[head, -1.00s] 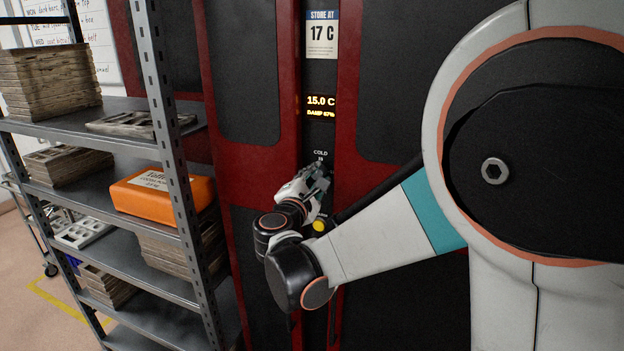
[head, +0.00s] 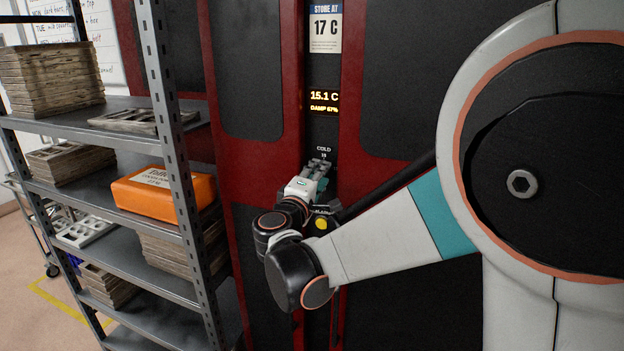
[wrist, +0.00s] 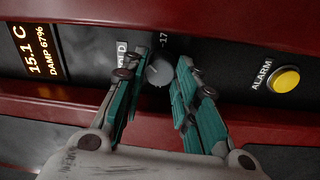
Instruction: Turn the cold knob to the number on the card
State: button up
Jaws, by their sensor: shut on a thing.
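The cold knob (wrist: 158,72) is a small grey round knob on the black panel strip. In the wrist view it sits between the teal finger pads of my gripper (wrist: 164,68), which is shut on it. A "17" mark shows beside the knob. In the head view my gripper (head: 319,168) is at the strip just below the word COLD and hides the knob. The card (head: 325,27) above reads "STORE AT 17 C". The amber display (head: 323,102) reads 15.1 C and DAMP 67%; it also shows in the wrist view (wrist: 38,52).
A yellow ALARM button (wrist: 285,79) sits on the same strip, below the knob in the head view (head: 321,224). A grey metal shelf rack (head: 165,120) with stacked moulds and an orange package (head: 160,192) stands close on the left. Red frames flank the strip.

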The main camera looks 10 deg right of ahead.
jog(key=shift+f+m+h+b, duration=0.2)
jog(key=shift+m+b, duration=0.15)
jog(key=shift+m, duration=2.2)
jog(key=shift+f+m+h+b, duration=0.1)
jog(key=shift+m+h+b, duration=0.2)
jog(key=shift+m, duration=2.25)
jog(key=shift+r, duration=0.1)
jog(key=o, duration=0.8)
jog(key=shift+c, duration=0.2)
